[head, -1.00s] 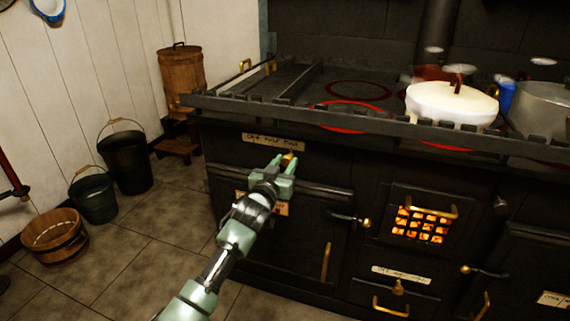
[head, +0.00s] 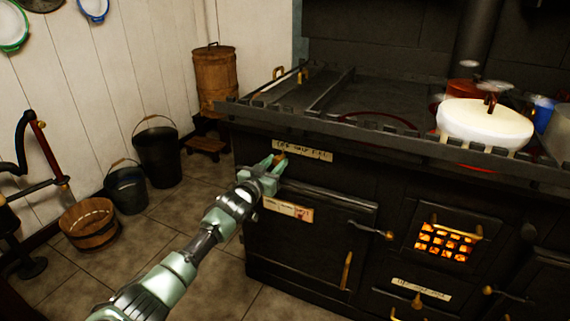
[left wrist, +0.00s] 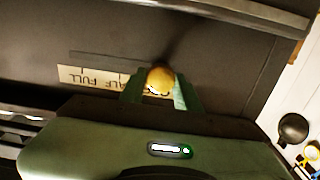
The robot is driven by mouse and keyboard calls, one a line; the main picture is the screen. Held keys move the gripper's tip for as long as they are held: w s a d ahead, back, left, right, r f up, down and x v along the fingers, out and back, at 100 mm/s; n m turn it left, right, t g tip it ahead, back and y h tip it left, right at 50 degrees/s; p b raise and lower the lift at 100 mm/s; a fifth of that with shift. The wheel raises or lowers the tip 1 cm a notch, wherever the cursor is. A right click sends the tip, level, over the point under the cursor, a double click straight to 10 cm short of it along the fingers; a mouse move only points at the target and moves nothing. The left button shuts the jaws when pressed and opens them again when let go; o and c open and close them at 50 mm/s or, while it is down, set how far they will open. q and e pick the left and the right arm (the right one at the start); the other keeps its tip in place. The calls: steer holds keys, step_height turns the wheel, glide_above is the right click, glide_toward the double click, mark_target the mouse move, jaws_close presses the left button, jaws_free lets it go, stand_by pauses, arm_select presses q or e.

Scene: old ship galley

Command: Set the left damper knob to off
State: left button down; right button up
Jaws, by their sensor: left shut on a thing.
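The left damper knob is a small brass knob on the dark stove front, just under a pale label (head: 302,149) marked off, half and full. My left gripper (head: 275,166) is shut on the knob, below the label's left end, where off is written. In the left wrist view the round knob (left wrist: 160,77) sits between the two green fingers (left wrist: 158,92). The label (left wrist: 92,78) shows upside down there, with its off end hidden by the gripper. My right gripper is not in view.
A long dark rail (head: 325,193) and an oven door lie below the knob. A glowing grate (head: 445,242) is to the right. A white pot (head: 485,122) stands on the stove top. Buckets (head: 157,152) and a wooden tub (head: 90,222) stand on the floor to the left.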

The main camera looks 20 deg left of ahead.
arm_select(q)
steer(key=shift+a, duration=0.3)
steer(key=c, duration=1.4)
jaws_free()
steer(key=o, duration=0.3)
steer(key=shift+a, duration=0.15)
steer(key=shift+o, duration=0.2)
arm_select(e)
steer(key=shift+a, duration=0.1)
arm_select(q)
steer(key=shift+s, duration=0.1)
steer(key=shift+s+d+f, duration=0.1)
steer(key=shift+s+d, duration=0.1)
steer(key=shift+s, duration=0.15)
steer(key=s+p, duration=0.1)
steer(key=s, duration=0.6)
steer(key=shift+a, duration=0.25)
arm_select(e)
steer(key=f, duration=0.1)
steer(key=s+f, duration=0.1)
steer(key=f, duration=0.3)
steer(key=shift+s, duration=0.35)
